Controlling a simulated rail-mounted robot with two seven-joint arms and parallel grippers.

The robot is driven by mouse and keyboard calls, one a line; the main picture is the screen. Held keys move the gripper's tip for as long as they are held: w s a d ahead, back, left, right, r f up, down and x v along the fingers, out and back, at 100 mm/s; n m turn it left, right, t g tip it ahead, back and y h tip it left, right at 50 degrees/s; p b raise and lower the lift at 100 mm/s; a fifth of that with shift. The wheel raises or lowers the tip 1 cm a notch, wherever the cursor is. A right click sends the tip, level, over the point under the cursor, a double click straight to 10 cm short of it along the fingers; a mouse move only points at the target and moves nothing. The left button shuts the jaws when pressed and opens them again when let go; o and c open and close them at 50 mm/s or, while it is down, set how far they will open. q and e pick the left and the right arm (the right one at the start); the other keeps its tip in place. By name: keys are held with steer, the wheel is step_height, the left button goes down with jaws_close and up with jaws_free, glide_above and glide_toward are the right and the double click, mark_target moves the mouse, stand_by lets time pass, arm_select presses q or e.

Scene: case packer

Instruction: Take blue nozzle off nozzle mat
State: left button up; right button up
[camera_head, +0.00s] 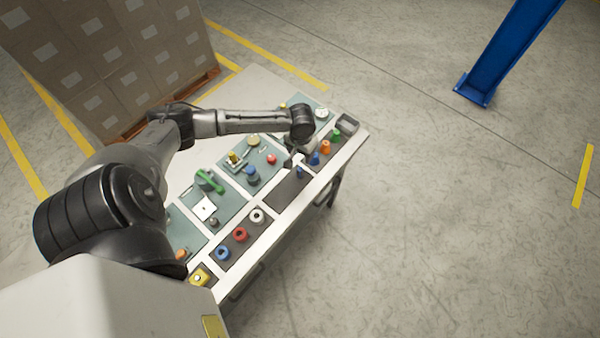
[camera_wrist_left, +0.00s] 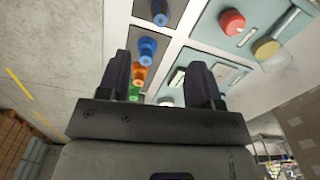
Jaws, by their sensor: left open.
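A blue nozzle (camera_head: 314,159) stands at the near end of a dark nozzle mat, in a row with an orange nozzle (camera_head: 326,147) and a green nozzle (camera_head: 336,135). My left gripper (camera_head: 294,159) is over the table just left of the blue nozzle. In the left wrist view, its two fingers are apart with nothing held between them. The fingertips' height over the mat is hard to judge. My right gripper is out of view.
A small blue piece (camera_head: 298,172) stands on the neighbouring dark mat, past a white divider. Blue, red and white rings (camera_head: 240,234) lie nearer. Teal panels hold a red button (camera_head: 271,159), a blue knob (camera_head: 252,172) and a green handle (camera_head: 208,181).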

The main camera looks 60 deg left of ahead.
mark_target(300, 169)
arm_select(q)
step_height(300, 169, down, 13)
steer(key=shift+s+f, duration=0.15)
steer(key=shift+f, duration=0.05)
stand_by(0.6)
steer(key=shift+c, duration=0.3)
steer(key=c, duration=1)
steer(key=shift+o, duration=0.2)
steer(key=shift+r, duration=0.15)
